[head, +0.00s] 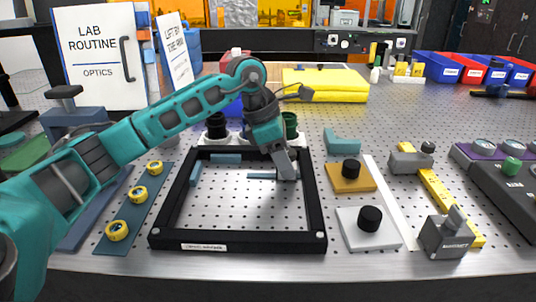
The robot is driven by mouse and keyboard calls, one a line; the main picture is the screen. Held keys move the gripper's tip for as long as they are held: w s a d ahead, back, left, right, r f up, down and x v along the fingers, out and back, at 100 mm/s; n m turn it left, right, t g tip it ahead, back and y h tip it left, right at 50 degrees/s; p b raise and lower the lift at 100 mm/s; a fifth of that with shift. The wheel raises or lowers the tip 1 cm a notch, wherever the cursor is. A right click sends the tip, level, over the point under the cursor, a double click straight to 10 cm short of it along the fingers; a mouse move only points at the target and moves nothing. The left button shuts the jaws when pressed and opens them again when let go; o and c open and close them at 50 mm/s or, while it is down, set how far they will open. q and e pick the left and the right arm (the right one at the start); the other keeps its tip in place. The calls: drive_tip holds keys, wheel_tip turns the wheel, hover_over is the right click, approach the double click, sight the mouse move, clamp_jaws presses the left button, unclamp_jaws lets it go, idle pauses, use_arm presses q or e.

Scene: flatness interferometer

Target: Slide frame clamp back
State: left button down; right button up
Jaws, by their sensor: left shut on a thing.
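A black square frame (240,238) lies flat on the perforated metal table. My left arm reaches over it from the left, and my left gripper (286,171) is at the frame's inner right side, low and pointing down. The gripper is shut on the frame clamp, a small blue-grey bar (261,175) that sticks out to the left of the fingers into the frame's opening. The fingers hide its right end. Similar blue-grey pieces sit at the frame's inner left side (195,173) and back side (226,158). My right gripper is out of view.
Right of the frame are an orange block (342,182) and a white block (355,232), both with black knobs. A blue strip with yellow rings (134,208) lies left. Dark cups (216,125) and a yellow stack (325,84) stand behind. The frame's opening is mostly clear.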

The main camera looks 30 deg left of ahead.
use_arm(q)
drive_tip(key=c, duration=0.6)
unclamp_jaws()
drive_tip(key=shift+r, duration=0.1)
drive_tip(key=p+v, duration=0.1)
drive_tip(key=v, duration=1.1)
drive_tip(key=shift+r, duration=0.35)
drive_tip(key=shift+s+a, duration=0.1)
drive_tip(key=shift+s, duration=0.15)
